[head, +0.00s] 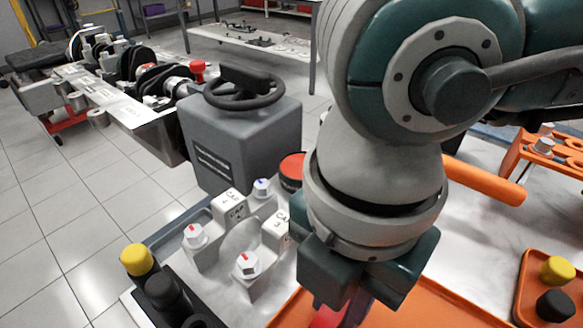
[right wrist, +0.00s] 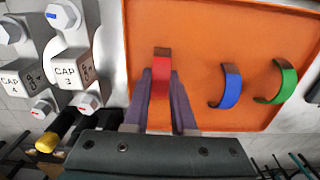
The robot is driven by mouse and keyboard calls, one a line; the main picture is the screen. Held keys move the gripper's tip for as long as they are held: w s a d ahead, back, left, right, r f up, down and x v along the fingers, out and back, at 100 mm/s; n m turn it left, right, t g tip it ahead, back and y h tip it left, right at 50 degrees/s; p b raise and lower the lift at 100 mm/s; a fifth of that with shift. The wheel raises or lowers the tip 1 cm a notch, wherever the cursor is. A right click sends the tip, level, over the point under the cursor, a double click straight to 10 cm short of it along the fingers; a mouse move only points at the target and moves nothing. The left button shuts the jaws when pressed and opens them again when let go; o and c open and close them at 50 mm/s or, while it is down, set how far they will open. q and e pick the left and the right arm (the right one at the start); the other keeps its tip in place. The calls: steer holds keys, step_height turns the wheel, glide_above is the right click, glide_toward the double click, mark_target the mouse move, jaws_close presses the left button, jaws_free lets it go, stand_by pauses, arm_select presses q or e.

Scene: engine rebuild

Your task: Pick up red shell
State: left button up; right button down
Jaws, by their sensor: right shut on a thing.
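The red shell (right wrist: 161,82), a curved band with a brown end, stands between the two fingers of my right gripper (right wrist: 162,76) in the right wrist view. The fingers are shut on it from both sides. It is over the left part of the orange tray (right wrist: 200,30); I cannot tell whether it still touches the tray. In the head view a bit of the red shell (head: 327,316) shows under my right gripper (head: 345,308), which hides most of it. My left gripper is not in view.
A blue shell (right wrist: 231,87) and a green shell (right wrist: 284,82) lie on the tray to the right. White bearing caps (head: 236,207) stand left of the tray, near a grey box with a black handwheel (head: 245,88). An orange cylinder (head: 485,181) lies behind.

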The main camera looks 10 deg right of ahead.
stand_by(0.3)
steer(key=shift+r, duration=0.55)
step_height(320, 180, up, 19)
steer(key=p, duration=0.2)
steer(key=shift+r+p, duration=0.1)
steer(key=shift+p, duration=0.2)
